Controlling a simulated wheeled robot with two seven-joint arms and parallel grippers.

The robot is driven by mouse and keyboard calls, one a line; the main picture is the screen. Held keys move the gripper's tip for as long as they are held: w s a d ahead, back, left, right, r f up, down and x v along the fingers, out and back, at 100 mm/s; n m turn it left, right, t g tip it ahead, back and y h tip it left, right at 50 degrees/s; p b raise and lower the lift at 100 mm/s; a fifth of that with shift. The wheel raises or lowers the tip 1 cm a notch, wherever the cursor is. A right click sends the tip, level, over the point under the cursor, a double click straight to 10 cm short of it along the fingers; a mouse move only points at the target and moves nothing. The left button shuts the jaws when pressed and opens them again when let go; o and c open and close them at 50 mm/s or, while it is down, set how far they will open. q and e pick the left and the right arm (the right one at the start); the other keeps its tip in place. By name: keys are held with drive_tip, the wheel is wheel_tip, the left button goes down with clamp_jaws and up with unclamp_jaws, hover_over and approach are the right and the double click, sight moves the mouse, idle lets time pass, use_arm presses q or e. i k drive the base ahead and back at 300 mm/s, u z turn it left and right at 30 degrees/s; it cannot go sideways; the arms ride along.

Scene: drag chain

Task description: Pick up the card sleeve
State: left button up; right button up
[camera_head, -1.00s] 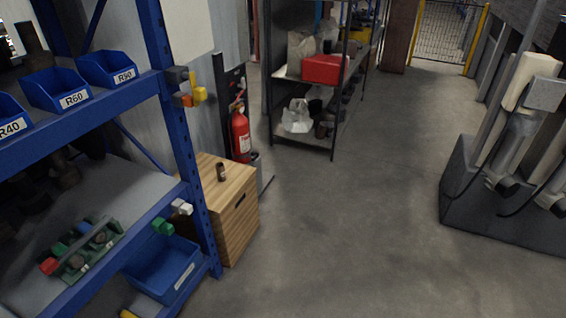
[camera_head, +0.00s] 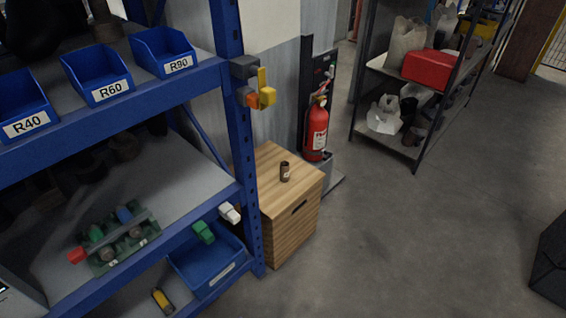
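I cannot make out a card sleeve for certain in the head view. A blue rack (camera_head: 240,150) fills the left side. A wooden cabinet (camera_head: 292,215) stands just right of it, with a small dark brown cylinder (camera_head: 285,171) upright on its top. A green fixture with red, green and blue parts (camera_head: 112,238) lies on the rack's grey middle shelf. Neither of my grippers shows.
Blue bins labelled R40 (camera_head: 24,118), R60 (camera_head: 100,80) and R90 (camera_head: 168,55) sit on the upper shelf. A fire extinguisher (camera_head: 316,132) stands behind the cabinet. A dark shelving unit (camera_head: 385,140) stands at the back.

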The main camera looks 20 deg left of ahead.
sight(284, 165)
drive_tip(key=u, duration=0.65)
drive_tip(key=i, duration=0.75)
drive_tip(key=u, duration=0.75)
drive_tip(key=i, duration=0.5)
